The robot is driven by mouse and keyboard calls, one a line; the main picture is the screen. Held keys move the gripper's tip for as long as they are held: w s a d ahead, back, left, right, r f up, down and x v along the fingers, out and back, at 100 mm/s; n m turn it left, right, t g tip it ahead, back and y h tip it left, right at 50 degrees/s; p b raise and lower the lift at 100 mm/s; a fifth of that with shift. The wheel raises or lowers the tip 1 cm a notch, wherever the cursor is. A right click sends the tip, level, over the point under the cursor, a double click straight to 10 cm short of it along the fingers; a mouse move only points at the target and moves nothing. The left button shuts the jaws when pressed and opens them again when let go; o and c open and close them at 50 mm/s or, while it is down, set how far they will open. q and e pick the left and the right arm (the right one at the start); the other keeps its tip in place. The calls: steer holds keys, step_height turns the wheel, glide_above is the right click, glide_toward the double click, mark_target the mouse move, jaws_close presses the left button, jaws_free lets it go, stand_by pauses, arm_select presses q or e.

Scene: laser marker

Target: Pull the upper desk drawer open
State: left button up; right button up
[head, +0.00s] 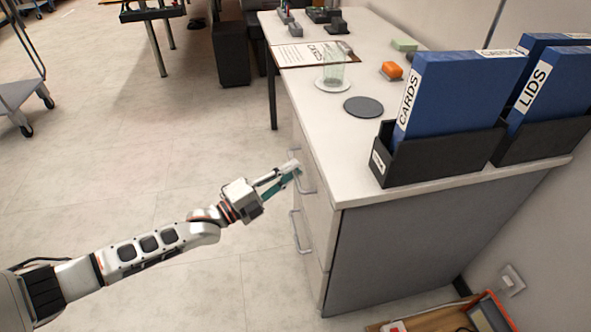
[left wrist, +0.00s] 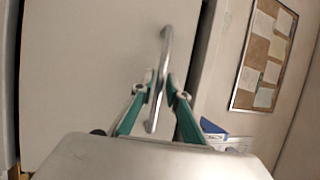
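The upper desk drawer (head: 315,188) is in the near end of the desk's left side in the head view. Its front looks flush with the desk, with no gap visible. Its upright metal bar handle (left wrist: 165,52) crosses the middle of the left wrist view, in front of the pale drawer front (left wrist: 90,60). My left gripper (head: 294,168) is at this handle. In the left wrist view its teal-sided fingers (left wrist: 160,88) converge on the bar, one on each side, and look shut on it. My right gripper is in neither view.
A lower drawer handle (head: 298,232) sits below. The desk top (head: 330,120) holds black file holders (head: 440,158) with blue binders, a grey disc (head: 363,107), a glass and a clipboard. The floor (head: 150,180) left of the desk is clear.

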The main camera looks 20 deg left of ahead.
arm_select(q)
steer(key=shift+w+d+r, duration=0.1)
steer(key=shift+w+d, duration=0.3)
steer(key=shift+w, duration=0.15)
jaws_close()
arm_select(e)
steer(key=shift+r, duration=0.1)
